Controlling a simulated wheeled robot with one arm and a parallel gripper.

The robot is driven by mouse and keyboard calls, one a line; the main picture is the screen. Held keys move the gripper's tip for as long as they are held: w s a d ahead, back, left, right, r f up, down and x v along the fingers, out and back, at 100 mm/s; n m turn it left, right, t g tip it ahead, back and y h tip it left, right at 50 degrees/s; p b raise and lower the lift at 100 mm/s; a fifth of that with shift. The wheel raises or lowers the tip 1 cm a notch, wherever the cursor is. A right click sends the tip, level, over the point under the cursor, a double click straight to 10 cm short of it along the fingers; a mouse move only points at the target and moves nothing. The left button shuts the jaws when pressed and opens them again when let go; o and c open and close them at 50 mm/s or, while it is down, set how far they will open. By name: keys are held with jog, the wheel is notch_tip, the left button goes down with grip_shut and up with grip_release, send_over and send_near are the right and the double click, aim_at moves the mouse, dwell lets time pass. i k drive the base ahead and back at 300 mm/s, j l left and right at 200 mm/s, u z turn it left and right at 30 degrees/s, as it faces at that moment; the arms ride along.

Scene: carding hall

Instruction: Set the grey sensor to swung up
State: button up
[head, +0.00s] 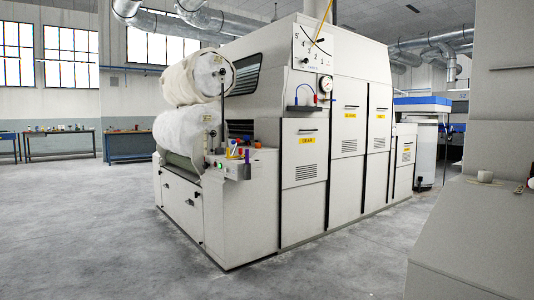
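No grey sensor can be picked out for certain in the head view. A large pale carding machine (345,185) fills the middle, with two white fibre rolls (187,133) stacked at its left end. A small control ledge (236,168) with a green button and coloured items sits below the rolls. I see no gripper.
Grey floor (110,240) is clear in front and to the left. Workbenches (60,146) line the back left wall. A white cylinder (427,152) stands behind the machine.

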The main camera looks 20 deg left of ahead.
aim_at(219, 151)
jog(key=i+j+u, duration=0.25)
jog(key=i+j, duration=0.15)
jog(key=i+j+u, duration=0.55)
jog(key=i, duration=0.45)
jog(key=i+j+u, duration=0.3)
jog(key=i, duration=0.2)
jog(key=i+u, duration=0.25)
jog(key=i, duration=0.25)
jog(key=i+j+z, duration=0.2)
jog(key=i+z, duration=0.2)
jog(key=i, duration=0.4)
jog(key=i+j+z, duration=0.45)
jog(key=i, duration=0.3)
jog(key=i+j+z, duration=0.4)
jog(key=i+j, duration=0.3)
jog(key=j+u, duration=0.15)
jog(key=j, duration=0.15)
jog(key=l+z, duration=0.15)
jog(key=l, duration=0.15)
